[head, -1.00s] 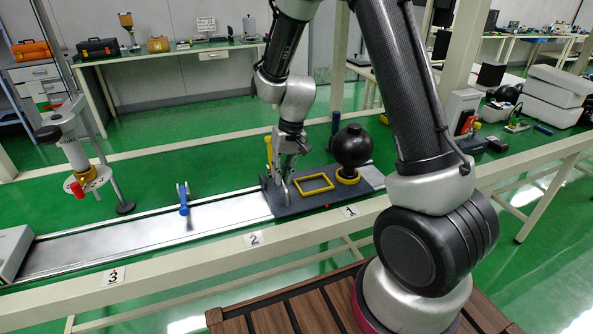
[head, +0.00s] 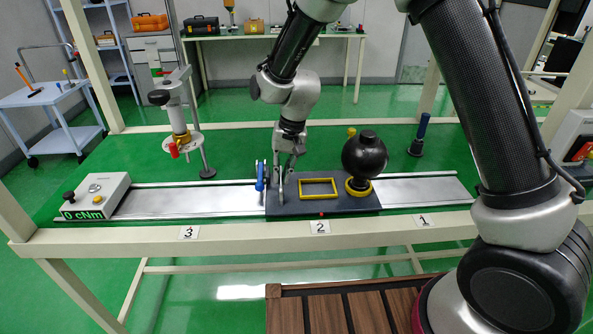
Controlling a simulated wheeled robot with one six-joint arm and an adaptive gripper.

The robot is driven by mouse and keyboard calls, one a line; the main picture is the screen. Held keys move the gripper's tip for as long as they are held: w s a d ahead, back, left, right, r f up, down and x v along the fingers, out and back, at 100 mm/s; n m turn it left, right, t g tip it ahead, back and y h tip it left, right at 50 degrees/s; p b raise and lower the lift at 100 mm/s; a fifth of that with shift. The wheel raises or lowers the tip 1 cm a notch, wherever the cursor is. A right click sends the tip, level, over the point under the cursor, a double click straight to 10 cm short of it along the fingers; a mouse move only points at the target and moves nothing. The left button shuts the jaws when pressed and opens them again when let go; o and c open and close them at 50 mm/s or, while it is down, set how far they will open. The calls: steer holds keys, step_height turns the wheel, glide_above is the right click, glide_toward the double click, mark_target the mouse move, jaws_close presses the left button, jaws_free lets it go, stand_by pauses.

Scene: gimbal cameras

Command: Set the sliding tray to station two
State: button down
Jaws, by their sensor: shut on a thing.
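The sliding tray (head: 345,207) is a dark grey plate on the silver rail. It carries a yellow rectangular frame (head: 318,180) and a black ball (head: 364,156) on a yellow ring. A red mark (head: 321,213) on the tray's front edge stands directly above the "2" label (head: 320,227). My gripper (head: 285,188) is down at the tray's left end, shut on its upright handle, which the fingers mostly hide. A blue lever (head: 260,176) stands close beside the tray's left end.
Labels "3" (head: 188,232) and "1" (head: 423,221) are on the front beam. A box reading "0 cNm" (head: 96,197) stands at the rail's left end. A stand with a red-tipped tool (head: 178,120) rises behind the rail. Bare rail (head: 420,190) shows right of the tray.

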steer(key=shift+a, duration=0.4)
steer(key=c, duration=1.5)
jaws_free()
step_height(320, 180, up, 12)
steer(key=d, duration=0.2)
steer(key=shift+d, duration=0.2)
steer(key=shift+f, duration=0.1)
